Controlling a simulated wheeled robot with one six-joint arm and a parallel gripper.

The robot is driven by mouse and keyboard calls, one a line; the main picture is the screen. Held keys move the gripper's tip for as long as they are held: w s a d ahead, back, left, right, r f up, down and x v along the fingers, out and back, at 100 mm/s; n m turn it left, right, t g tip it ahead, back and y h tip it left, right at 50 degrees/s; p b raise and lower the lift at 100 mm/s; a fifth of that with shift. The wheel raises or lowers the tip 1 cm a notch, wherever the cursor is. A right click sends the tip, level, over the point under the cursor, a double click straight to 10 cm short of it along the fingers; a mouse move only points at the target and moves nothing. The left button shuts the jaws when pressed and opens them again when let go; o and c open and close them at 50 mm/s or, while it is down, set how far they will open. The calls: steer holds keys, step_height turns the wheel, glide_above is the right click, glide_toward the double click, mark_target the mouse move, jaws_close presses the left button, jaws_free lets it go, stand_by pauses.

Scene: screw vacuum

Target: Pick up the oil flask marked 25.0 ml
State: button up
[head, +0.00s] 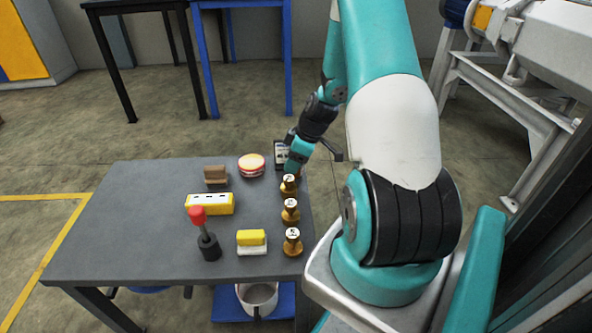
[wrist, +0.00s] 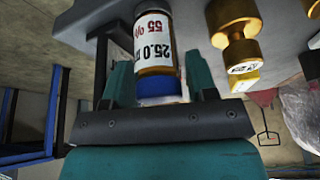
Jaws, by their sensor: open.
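The oil flask marked 25.0 (wrist: 153,45) shows in the wrist view with a white label, amber contents and a blue cap. Its printing, which also reads 55 %, appears upside down. My gripper (wrist: 160,85) is open, with one teal finger on each side of the flask's capped end. I cannot tell whether either finger touches it. In the head view my gripper (head: 297,157) is low at the table's far right corner, and the flask cannot be made out there.
Three brass knobbed pieces (head: 290,210) stand in a row along the right edge of the grey table (head: 130,225). The table's left part is clear.

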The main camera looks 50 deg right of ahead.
steer(key=shift+r, duration=0.1)
steer(key=c, duration=0.7)
